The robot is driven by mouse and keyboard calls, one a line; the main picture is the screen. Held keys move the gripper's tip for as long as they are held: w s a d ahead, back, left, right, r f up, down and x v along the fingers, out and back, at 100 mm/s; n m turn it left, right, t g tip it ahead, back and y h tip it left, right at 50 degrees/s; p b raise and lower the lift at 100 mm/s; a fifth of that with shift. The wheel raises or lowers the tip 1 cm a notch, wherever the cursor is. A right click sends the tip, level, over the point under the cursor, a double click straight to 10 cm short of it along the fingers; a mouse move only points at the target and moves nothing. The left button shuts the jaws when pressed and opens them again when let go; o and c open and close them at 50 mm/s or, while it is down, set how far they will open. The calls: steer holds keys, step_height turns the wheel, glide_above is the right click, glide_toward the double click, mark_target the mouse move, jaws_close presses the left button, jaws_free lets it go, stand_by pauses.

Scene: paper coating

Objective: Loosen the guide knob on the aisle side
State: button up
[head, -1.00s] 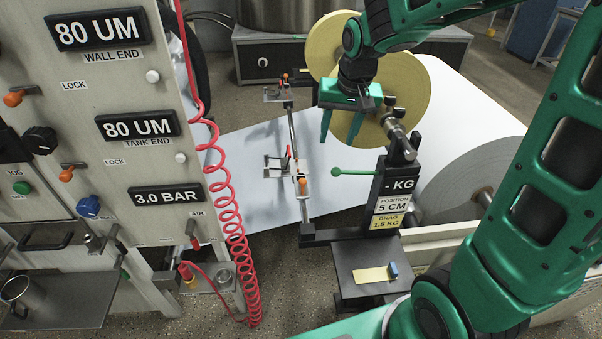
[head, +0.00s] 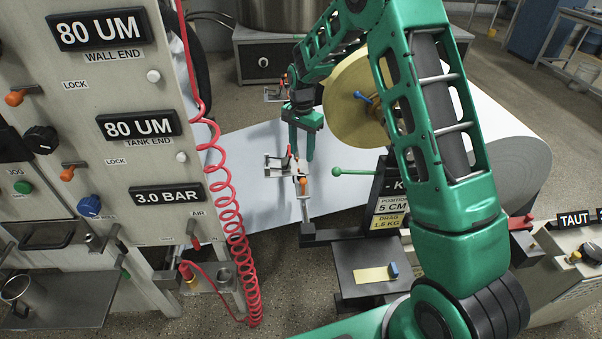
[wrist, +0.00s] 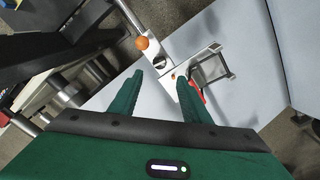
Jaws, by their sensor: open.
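A guide bar (head: 306,206) runs over the white paper web. The near guide on it carries an orange knob (head: 303,184), which also shows in the wrist view (wrist: 142,43). A metal bracket with a red lever (head: 290,153) sits beside this knob. A second guide (head: 274,94) is at the bar's far end, partly behind my arm. My gripper (head: 300,156) is open and empty above the near guide. No contact with the knob shows.
A yellow roll (head: 352,100) stands right of my gripper, partly hidden by my arm. A post with a green-balled lever (head: 337,171) stands near the guide. A coiled red hose (head: 232,230) and a control panel (head: 100,100) are at left.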

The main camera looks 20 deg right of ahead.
mark_target(301, 175)
step_height(301, 175, down, 10)
steer(key=shift+r, duration=0.1)
stand_by(0.4)
steer(key=c, duration=1)
